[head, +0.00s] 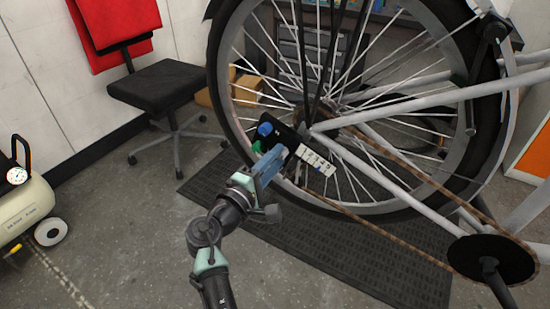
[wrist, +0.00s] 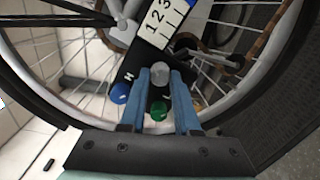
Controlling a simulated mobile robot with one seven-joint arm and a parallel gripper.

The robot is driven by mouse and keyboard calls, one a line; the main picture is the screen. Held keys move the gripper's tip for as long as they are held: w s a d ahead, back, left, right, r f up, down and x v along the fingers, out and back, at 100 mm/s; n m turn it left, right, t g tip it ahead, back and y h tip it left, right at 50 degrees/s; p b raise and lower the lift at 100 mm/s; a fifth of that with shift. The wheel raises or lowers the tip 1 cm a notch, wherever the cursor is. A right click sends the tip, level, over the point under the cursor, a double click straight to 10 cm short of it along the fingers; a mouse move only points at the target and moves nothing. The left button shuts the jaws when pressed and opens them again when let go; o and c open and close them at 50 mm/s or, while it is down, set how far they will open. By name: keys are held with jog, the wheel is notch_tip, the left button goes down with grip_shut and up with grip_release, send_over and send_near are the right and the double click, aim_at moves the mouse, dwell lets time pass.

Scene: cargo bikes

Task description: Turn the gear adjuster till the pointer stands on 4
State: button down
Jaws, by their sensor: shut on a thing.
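A black plate (wrist: 133,62) by the rear wheel's hub carries a white number scale (wrist: 158,22); it also shows in the head view (head: 315,160). In the wrist view 1, 2 and 3 can be read; the far end is cut off. I cannot make out the pointer. A grey knob (wrist: 160,71) is on the plate, between my gripper's (wrist: 161,75) two blue fingers, which are shut on it. A blue knob (wrist: 120,93) and a green knob (wrist: 158,110) sit beside it. In the head view my gripper (head: 281,152) hides the grey knob.
The bike's wheel rim (head: 236,104), spokes and rusty chain (head: 400,252) are close around the plate. A black mat (head: 345,253) lies below. An office chair (head: 157,88) and a compressor (head: 25,205) stand to the left. The floor between them is clear.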

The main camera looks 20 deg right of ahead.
jog(key=c, duration=0.6)
grip_release()
jog(key=shift+s+a, duration=0.1)
jog(key=shift+a, duration=0.05)
jog(key=p+v, duration=0.2)
jog(key=v, duration=1)
jog(key=shift+s+a, duration=0.25)
